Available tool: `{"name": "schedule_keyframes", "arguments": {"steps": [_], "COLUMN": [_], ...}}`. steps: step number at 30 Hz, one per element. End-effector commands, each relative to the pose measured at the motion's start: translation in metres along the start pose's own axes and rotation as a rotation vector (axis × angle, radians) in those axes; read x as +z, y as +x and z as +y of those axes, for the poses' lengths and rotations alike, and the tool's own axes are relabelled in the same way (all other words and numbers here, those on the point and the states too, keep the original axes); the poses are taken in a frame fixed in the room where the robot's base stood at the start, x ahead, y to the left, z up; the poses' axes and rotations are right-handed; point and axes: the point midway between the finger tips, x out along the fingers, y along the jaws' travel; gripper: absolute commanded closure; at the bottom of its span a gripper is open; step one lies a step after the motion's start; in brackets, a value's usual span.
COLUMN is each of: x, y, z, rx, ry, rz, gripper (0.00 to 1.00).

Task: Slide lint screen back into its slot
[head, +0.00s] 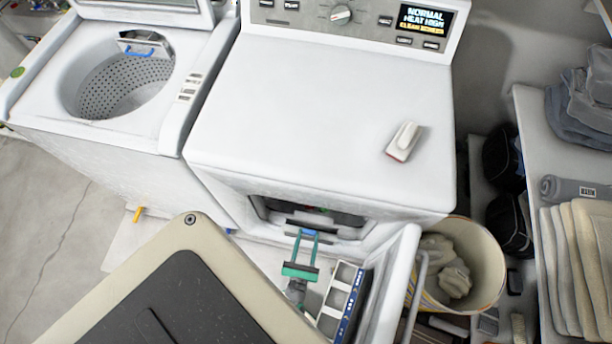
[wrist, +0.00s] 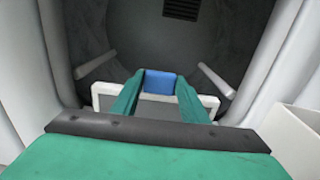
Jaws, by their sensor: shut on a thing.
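The lint screen (wrist: 103,92) shows in the wrist view as a white frame with a blue tab (wrist: 158,82) at its middle. My gripper (wrist: 160,90) has green fingers shut on the tab from both sides. In the head view my gripper (head: 308,235) reaches into the front opening of the white dryer (head: 320,110), with the blue tab just visible between the fingers.
The dryer's open door (head: 400,270) stands right of my gripper. A white divided rack (head: 335,300) is close by on that side. A bin (head: 490,250) with cloths stands further right. In the wrist view the dark drum (wrist: 150,40) lies ahead, with pale bars on both sides.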

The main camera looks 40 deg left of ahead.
Motion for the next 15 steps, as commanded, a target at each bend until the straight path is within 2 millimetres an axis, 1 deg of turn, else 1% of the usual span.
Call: {"name": "schedule_keyframes", "arguments": {"steps": [15], "x": [-0.004], "y": [0.040], "z": [0.000], "rx": [0.001], "ry": [0.000], "rz": [-0.001], "gripper": [0.85]}}
